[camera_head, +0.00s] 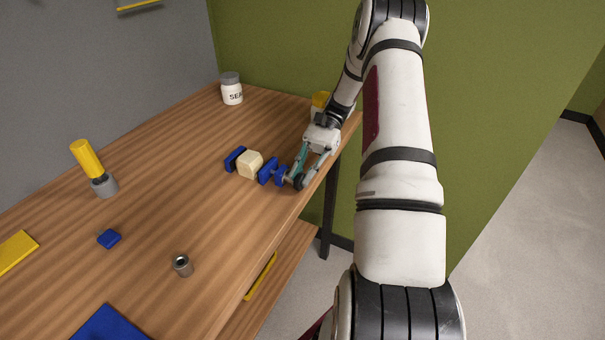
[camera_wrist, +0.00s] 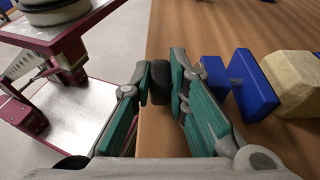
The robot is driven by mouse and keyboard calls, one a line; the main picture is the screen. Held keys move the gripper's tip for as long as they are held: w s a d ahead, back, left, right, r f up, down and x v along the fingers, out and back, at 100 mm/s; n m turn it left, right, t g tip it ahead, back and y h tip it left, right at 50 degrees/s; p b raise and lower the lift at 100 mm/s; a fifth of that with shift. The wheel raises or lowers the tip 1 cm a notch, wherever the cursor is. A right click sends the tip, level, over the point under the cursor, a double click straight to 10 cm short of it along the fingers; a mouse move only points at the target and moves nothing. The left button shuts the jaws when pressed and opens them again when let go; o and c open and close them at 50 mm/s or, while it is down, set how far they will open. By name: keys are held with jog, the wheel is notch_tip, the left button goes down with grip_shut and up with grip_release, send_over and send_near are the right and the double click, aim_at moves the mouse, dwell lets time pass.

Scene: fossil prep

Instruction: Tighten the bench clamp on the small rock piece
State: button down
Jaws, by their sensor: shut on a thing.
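The bench clamp (camera_head: 268,172) is blue and sits near the front right edge of the wooden bench. The small rock piece (camera_head: 249,164) is a cream block between its two blue jaws. In the wrist view the clamp's blue plates (camera_wrist: 254,84) stand at the right, with the rock (camera_wrist: 293,82) beyond, cut off by the frame edge. A gap between rock and plate is too small to tell. My gripper (camera_head: 298,178) is shut on the clamp's dark knob (camera_wrist: 161,82), with a teal-padded finger on either side of it.
A white jar (camera_head: 232,93) stands at the back, and a yellow-topped item (camera_head: 320,101) is partly behind my gripper. A yellow-handled tool (camera_head: 88,160), a small blue block (camera_head: 109,239) and a metal cylinder (camera_head: 182,265) stand to the left. The bench's edge runs beside the clamp.

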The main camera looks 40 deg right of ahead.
jog(key=c, duration=1.8)
grip_release()
jog(key=shift+f, duration=0.15)
jog(key=shift+c, duration=0.2)
jog(key=shift+v, duration=3.75)
